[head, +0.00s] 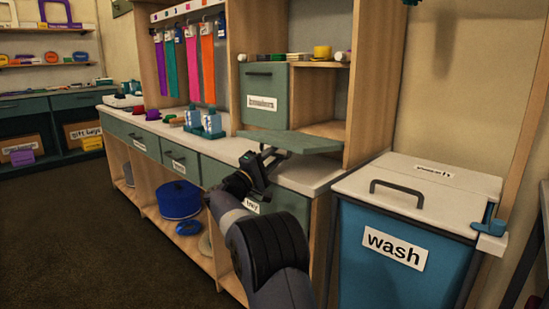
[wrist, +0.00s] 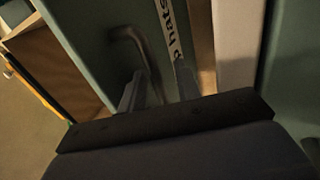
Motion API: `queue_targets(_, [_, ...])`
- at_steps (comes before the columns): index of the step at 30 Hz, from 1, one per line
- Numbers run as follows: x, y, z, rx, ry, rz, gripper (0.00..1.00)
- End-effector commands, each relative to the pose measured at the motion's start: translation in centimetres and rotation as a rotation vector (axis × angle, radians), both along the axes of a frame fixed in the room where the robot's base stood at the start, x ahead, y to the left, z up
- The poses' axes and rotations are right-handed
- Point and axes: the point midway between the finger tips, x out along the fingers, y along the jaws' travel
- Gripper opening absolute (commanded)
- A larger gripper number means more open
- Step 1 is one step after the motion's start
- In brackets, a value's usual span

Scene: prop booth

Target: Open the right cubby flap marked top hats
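The right cubby flap (head: 300,143) is a green-grey panel lowered to about level, sticking out from the cubby's bottom edge. The open cubby (head: 322,100) shows above it. In the wrist view the flap's green face (wrist: 85,30) carries a white label (wrist: 168,28), partly cut off, reading "p hats", and a dark curved handle (wrist: 135,48). My gripper (head: 276,155) is just under the flap's left part. In the wrist view its two fingers (wrist: 160,90) stand apart beside the handle's end. I cannot tell whether they touch the handle or flap.
The left flap (head: 264,92), with its own label, is closed. Blue-and-white bottles (head: 212,122) stand on the counter to the left. Drawers lie below the counter. A blue "wash" bin (head: 385,262) with a handled lid stands close on the right. Floor is clear at left.

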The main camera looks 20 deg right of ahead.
Motion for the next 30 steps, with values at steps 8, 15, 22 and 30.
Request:
queue_targets(8, [-1.5,4.1,-1.2,-0.001,0.002,0.004,0.33])
queue_targets(15, [-3.1,7.7,-2.8,0.000,0.002,0.002,0.33])
queue_targets(22, [-3.8,9.0,-3.5,0.001,0.000,-0.002,0.33])
queue_targets(30, [-3.8,9.0,-3.5,0.001,0.000,-0.002,0.33])
